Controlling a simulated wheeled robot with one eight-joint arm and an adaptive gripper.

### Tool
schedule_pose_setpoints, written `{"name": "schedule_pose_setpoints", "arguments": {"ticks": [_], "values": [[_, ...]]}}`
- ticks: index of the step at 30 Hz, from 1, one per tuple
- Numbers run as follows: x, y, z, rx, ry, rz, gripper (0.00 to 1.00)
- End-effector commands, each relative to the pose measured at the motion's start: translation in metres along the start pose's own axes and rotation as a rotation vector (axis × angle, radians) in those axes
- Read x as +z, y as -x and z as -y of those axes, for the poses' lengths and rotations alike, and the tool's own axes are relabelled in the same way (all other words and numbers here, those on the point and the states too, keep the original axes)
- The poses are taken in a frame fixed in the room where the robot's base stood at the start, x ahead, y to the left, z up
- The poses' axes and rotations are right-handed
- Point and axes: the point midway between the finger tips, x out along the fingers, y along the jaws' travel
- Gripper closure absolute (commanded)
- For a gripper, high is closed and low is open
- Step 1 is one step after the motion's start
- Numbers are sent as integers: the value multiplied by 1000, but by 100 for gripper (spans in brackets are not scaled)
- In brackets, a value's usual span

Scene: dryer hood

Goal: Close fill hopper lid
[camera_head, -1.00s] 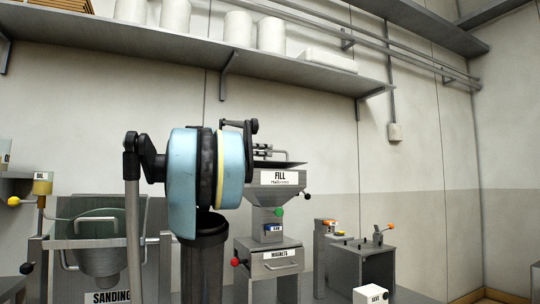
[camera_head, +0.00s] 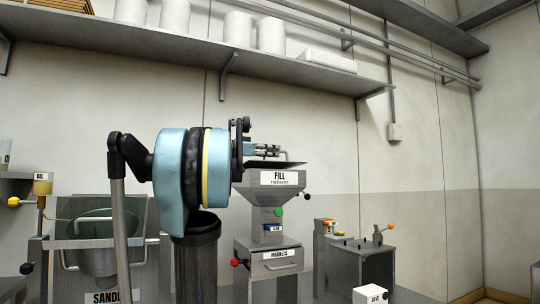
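The fill hopper (camera_head: 279,180) is a grey funnel-shaped bin with a FILL label, right of my arm. Its dark lid (camera_head: 283,164) shows as a thin plate at the top of the hopper, seen nearly edge-on; I cannot tell whether it is fully seated. A thin metal handle (camera_head: 285,153) stands above it. My gripper (camera_head: 262,150) is just above the lid's left part, close to the handle. My blue and black wrist hides its rear. The fingers are too small and overlapped to tell whether they are open, shut or touching the handle.
A magnets drawer (camera_head: 277,254) with a red-knobbed lever (camera_head: 236,262) is below the hopper. A green knob (camera_head: 278,212) sits on its neck. A grey fixture (camera_head: 362,262) stands to the right, a sanding bin (camera_head: 100,245) to the left. A wall shelf (camera_head: 200,50) runs overhead.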

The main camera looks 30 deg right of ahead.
Motion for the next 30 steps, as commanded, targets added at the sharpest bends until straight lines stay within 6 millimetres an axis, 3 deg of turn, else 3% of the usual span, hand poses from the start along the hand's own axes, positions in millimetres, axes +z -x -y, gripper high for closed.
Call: {"name": "schedule_pose_setpoints", "arguments": {"ticks": [6, 14, 21, 22, 24, 30], "values": [[2, 1, 2, -5, -1, 1, 100], [25, 1, -5, -7, -1, 3, 100], [26, 2, -5, -8, -1, 6, 100], [27, 2, -5, -8, -1, 6, 85], [27, 2, -5, -8, -1, 7, 70], [28, 2, -5, -7, -1, 6, 70]]}}
